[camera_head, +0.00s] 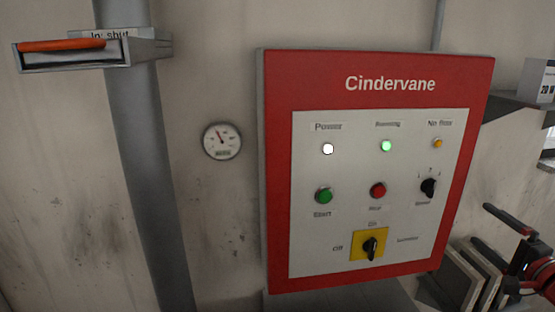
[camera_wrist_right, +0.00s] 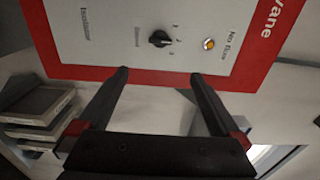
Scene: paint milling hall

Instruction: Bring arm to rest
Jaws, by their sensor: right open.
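My right gripper (camera_head: 498,246) is at the lower right of the head view, beside the red-framed Cindervane panel (camera_head: 480,120) and apart from it. In the right wrist view the gripper (camera_wrist_right: 160,74) is open with nothing between its fingers; the panel's red edge (camera_wrist_right: 90,73) lies beyond the fingertips. The black speed knob (camera_head: 428,188) and the amber No flow lamp (camera_head: 438,143) also show there. On the panel the Power lamp (camera_head: 328,149) is white and the green lamp (camera_head: 386,146) is lit. My left gripper is not in view.
A black rotary switch (camera_head: 370,245) sits on a yellow plate. A gauge (camera_head: 222,141) is on the wall. An orange-handled slide (camera_head: 62,46) labelled "In: shut" is at upper left. A shelf (camera_head: 512,103) with a box is at right; grey slabs (camera_head: 470,278) stand below.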

